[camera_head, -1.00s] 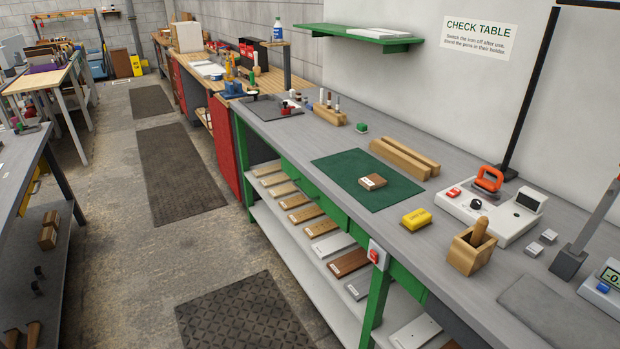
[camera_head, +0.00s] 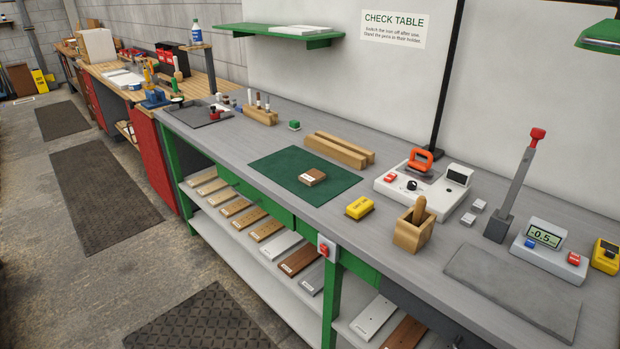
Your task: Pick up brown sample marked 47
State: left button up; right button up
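A small brown wooden sample (camera_head: 312,177) with a white label lies on the dark green mat (camera_head: 275,160) on the check table. The number on its label is too small to read. More labelled boards lie in a row on the shelf under the table, among them a dark brown board (camera_head: 301,259) and a tan board (camera_head: 266,229). Their markings are also too small to read. Neither of my grippers shows in the head view.
The grey table (camera_head: 230,157) also bears two wooden bars (camera_head: 338,150), a yellow block (camera_head: 360,207), a wooden holder (camera_head: 413,232), an iron station (camera_head: 422,190) and a digital meter (camera_head: 548,249). The floor (camera_head: 160,255) before it is clear except for flat mats.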

aim_at(311, 177)
jog(key=i+j+z, duration=0.1)
jog(key=z, duration=0.55)
jog(key=i+j+z, duration=0.1)
jog(key=j+z, duration=0.2)
jog(key=j, duration=0.15)
jog(key=i+j+z, duration=0.1)
jog(key=j+z, duration=0.15)
jog(key=j, duration=0.2)
jog(key=j+z, duration=0.25)
jog(key=j, duration=1.55)
jog(key=i+j+z, duration=0.1)
jog(key=j, duration=0.85)
